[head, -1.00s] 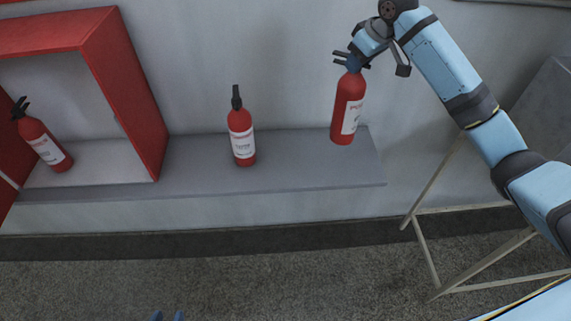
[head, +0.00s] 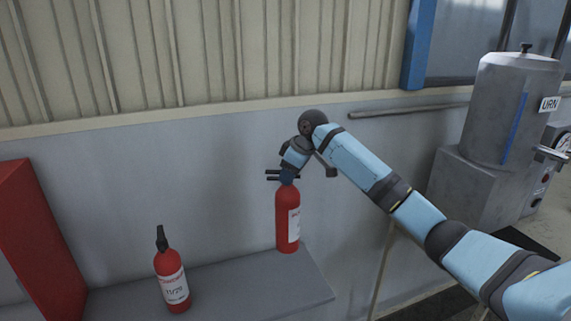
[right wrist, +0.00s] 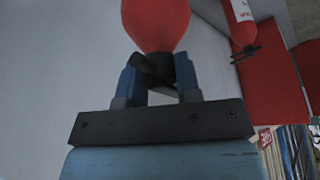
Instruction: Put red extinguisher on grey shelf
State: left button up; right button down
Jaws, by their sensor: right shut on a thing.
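A red extinguisher (head: 288,218) with a white label hangs upright at the right end of the grey shelf (head: 245,290). My right gripper (head: 287,178) is shut on its black top. In the right wrist view the fingers (right wrist: 157,72) close around the dark neck below the red body (right wrist: 157,22). The base shows against the shelf's back edge; I cannot tell whether it touches the shelf. A second red extinguisher (head: 172,280) stands on the shelf to the left; what seems to be it also shows in the right wrist view (right wrist: 241,22). My left gripper is out of view.
A red open cabinet (head: 45,250) stands at the left end of the shelf. Bare shelf lies between the two extinguishers. A wall rises behind the shelf. A grey urn machine (head: 505,120) stands at the far right.

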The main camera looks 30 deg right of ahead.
aim_at(289, 215)
notch_tip(289, 215, down, 8)
jog(key=shift+f+p, duration=0.15)
jog(key=shift+p, duration=0.25)
jog(key=shift+f, duration=2.75)
jog(key=c, duration=0.8)
grip_release()
jog(key=shift+f, duration=0.1)
